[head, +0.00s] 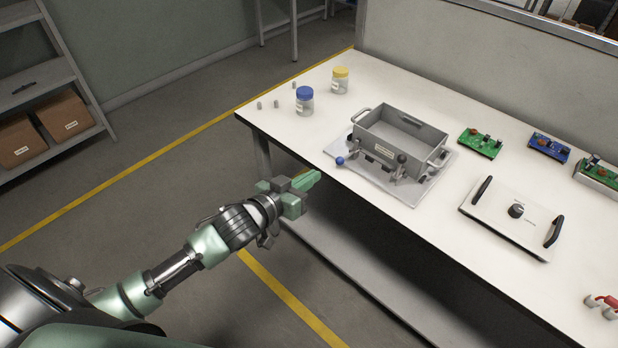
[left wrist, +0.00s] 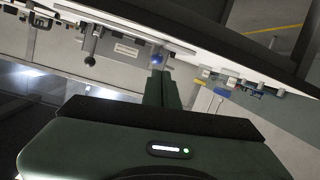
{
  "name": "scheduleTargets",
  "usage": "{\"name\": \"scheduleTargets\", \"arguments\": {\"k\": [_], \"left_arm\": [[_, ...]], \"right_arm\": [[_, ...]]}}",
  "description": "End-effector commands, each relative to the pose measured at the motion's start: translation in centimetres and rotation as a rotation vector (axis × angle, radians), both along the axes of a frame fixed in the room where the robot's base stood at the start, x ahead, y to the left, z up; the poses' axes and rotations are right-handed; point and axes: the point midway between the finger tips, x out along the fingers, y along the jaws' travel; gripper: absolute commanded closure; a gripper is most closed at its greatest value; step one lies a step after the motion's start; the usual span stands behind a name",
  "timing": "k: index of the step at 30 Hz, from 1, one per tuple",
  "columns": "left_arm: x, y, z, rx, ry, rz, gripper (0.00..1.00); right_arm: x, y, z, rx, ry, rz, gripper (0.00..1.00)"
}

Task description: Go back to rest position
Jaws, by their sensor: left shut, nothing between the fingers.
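My left gripper (head: 306,184) shows in the head view, its green fingers shut with nothing held. It is in the air just off the front edge of the white table (head: 330,115), in front of the grey metal box. In the left wrist view the shut fingers (left wrist: 162,85) point toward the table edge. My right gripper is not in view.
On the table stand a grey metal box (head: 415,134) on a plate, a blue-lidded jar (head: 305,101), a yellow-lidded jar (head: 340,80), a green circuit board (head: 480,143), a blue circuit board (head: 549,148) and a white panel with handles (head: 490,220). The floor at left is clear.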

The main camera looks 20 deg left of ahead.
Motion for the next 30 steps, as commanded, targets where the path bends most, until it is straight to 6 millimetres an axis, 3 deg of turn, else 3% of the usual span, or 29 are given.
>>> {"name": "scheduleTargets", "arguments": {"k": [5,11,14,17,22,26,30], "left_arm": [[0.0,0.0,0.1,-0.001,-0.002,0.0,1.0],[0.0,0.0,0.0,0.0,-0.002,0.001,1.0],[0.1,0.5,-1.4,0.009,0.019,0.013,1.0],[-0.1,1.9,-5.4,0.042,0.076,0.046,1.0],[-2.8,5.2,-16.9,0.138,0.252,0.114,1.0],[-7.2,7.0,-25.7,0.21,0.402,0.141,1.0],[-13.9,7.8,-34.2,0.28,0.571,0.142,1.0]], "right_arm": [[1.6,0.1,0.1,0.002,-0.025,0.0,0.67],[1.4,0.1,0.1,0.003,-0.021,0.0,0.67],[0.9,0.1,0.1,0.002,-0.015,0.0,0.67],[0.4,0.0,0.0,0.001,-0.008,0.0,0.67],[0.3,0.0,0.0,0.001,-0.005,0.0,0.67],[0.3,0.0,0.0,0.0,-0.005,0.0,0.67],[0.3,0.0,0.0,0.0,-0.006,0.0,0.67]]}}
